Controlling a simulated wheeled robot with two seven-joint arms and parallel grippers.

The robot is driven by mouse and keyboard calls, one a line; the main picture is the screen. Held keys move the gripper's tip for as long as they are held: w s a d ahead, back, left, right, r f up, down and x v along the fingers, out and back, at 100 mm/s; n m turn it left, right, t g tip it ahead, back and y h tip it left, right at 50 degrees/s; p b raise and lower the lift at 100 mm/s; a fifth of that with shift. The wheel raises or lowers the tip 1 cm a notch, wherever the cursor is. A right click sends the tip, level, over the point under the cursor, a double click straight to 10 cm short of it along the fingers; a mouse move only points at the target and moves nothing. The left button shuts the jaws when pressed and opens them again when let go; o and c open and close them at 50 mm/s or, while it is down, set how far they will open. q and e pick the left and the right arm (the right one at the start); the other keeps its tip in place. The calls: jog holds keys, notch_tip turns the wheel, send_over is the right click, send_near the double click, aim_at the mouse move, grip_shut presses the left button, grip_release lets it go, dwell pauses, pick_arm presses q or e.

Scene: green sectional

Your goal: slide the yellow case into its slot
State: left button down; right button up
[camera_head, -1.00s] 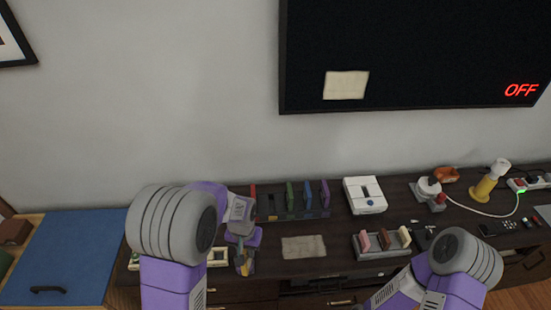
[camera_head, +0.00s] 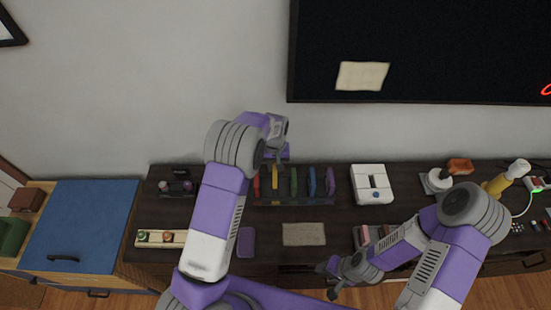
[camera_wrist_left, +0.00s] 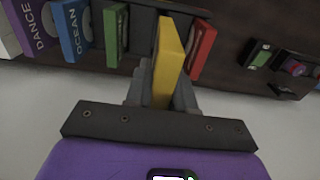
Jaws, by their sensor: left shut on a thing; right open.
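The yellow case (camera_head: 274,176) stands between the red case (camera_head: 256,187) and the green case (camera_head: 293,182) at the rack (camera_head: 292,200). My left gripper (camera_head: 276,156) is above and behind it, shut on it. In the left wrist view the yellow case (camera_wrist_left: 170,55) is between the fingers (camera_wrist_left: 160,92), in line with the gap between the red case (camera_wrist_left: 202,48) and green case (camera_wrist_left: 115,35). It reaches out further than its neighbours. How deep it sits in the slot is hidden. My right gripper (camera_head: 338,276) is open and empty near the table's front edge.
A blue case (camera_head: 311,182) and purple case (camera_head: 329,182) fill the rack's right side. A white console (camera_head: 372,185) stands right of it. A beige sheet (camera_head: 304,234) and a flat purple item (camera_head: 246,241) lie in front. The wall is close behind.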

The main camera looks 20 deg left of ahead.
pick_arm(q)
jog(key=shift+w, duration=0.2)
dwell(0.3)
jog(key=shift+f+b, duration=2.15)
jog(key=shift+f, duration=0.8)
jog(key=shift+f+b, duration=2.2)
jog(key=shift+f, duration=0.6)
jog(key=c, duration=0.9)
grip_release()
